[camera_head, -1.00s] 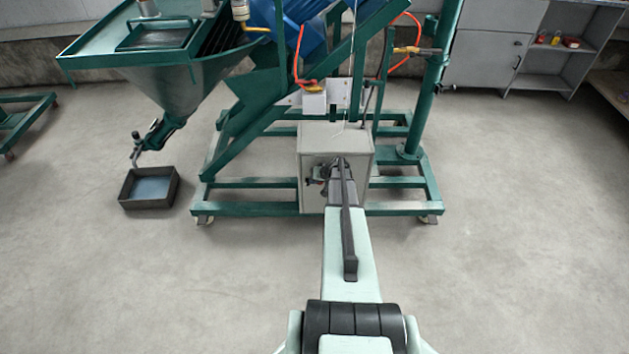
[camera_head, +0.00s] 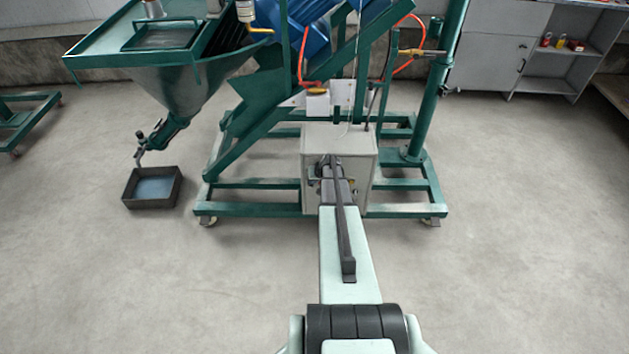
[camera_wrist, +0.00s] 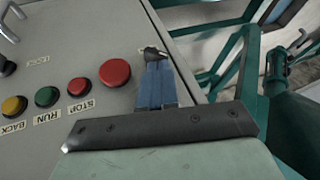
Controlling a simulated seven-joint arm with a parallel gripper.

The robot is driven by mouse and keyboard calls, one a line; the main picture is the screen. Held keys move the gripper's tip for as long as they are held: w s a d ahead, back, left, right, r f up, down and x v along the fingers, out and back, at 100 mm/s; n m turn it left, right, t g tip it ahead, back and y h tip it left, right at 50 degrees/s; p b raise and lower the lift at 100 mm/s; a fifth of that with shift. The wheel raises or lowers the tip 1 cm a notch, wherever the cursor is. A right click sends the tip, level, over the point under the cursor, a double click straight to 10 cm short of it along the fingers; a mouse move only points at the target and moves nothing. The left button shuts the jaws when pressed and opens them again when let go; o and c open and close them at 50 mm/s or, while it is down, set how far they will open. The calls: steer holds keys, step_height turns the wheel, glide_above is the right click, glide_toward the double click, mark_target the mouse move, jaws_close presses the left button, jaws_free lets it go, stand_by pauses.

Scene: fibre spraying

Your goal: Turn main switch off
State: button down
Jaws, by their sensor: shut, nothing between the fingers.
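The grey control box (camera_head: 358,146) stands on the green machine frame. The wrist view shows its face (camera_wrist: 75,30) up close. A small black knob-like part (camera_wrist: 151,51) sits at the tips of my gripper (camera_wrist: 154,64); it may be the main switch, but its label is not readable. My gripper's blue fingers are shut together with nothing between them, at or touching that part; I cannot tell if there is contact. Another black knob (camera_wrist: 5,66) is cut by the left edge. In the head view my arm hides the gripper and most of the panel.
On the panel are a large red button (camera_wrist: 115,72), a red STOP button (camera_wrist: 77,87), a green RUN button (camera_wrist: 46,96) and a yellow BACK button (camera_wrist: 14,106). Green frame bars (camera_wrist: 247,72) lie right of the box. A dark tray (camera_head: 151,187) stands on the floor.

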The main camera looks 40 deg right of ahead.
steer(key=g+h, duration=0.1)
steer(key=w+a+n+g+h, duration=0.1)
steer(key=g, duration=0.1)
steer(key=shift+w+a+h, duration=0.2)
steer(key=shift+a+h, duration=0.05)
steer(key=shift+h, duration=0.15)
steer(key=shift+w+a, duration=0.1)
steer(key=shift+w, duration=0.05)
steer(key=shift+r, duration=0.15)
stand_by(0.4)
steer(key=shift+r, duration=0.6)
steer(key=w+a+r, duration=0.1)
steer(key=a+r, duration=0.5)
steer(key=a, duration=0.1)
steer(key=shift+w+a+r, duration=0.15)
steer(key=shift+w+r, duration=0.2)
steer(key=shift+w, duration=0.05)
stand_by(0.5)
